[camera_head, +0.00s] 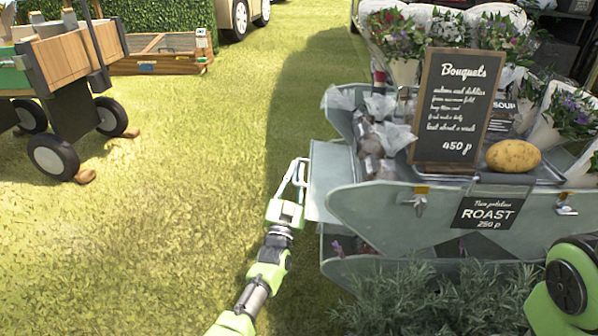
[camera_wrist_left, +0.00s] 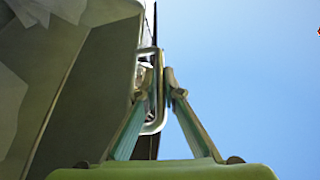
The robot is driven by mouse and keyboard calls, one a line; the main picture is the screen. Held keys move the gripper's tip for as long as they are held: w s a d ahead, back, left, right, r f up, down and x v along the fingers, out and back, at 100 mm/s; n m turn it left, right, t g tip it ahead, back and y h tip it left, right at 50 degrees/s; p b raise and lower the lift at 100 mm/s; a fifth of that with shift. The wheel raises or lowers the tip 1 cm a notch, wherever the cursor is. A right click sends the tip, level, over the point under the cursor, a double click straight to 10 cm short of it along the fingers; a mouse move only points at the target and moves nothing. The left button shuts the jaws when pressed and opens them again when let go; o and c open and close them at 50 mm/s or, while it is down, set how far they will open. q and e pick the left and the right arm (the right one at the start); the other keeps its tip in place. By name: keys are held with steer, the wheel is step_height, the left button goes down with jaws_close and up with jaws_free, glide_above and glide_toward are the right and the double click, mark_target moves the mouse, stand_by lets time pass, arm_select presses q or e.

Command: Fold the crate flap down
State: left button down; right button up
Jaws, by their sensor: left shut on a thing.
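The crate flap (camera_head: 330,175) is a pale grey-green panel at the left end of the metal crate (camera_head: 440,212) in the head view. It stands raised, with its outer side facing my left gripper (camera_head: 298,172). In the left wrist view, the flap (camera_wrist_left: 98,88) fills the left side and carries a bent metal handle (camera_wrist_left: 157,122). The fingers of my left gripper (camera_wrist_left: 160,82) are shut on this handle. The exact contact is partly hidden by the fingers. My right gripper is out of view; only part of my right arm shows at the lower right.
On the crate stand a Bouquets chalkboard (camera_head: 450,105), a potato (camera_head: 513,156), wrapped bags (camera_head: 385,130) and flowers (camera_head: 395,30). Bushy plants (camera_head: 440,300) grow below. A wooden cart (camera_head: 65,75) stands at upper left. The grass (camera_head: 190,200) left of my gripper is clear.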

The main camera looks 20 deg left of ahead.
arm_select(q)
steer(key=shift+f+b, duration=0.4)
steer(key=shift+f, duration=0.45)
steer(key=c, duration=2.4)
jaws_free()
steer(key=shift+c, duration=0.2)
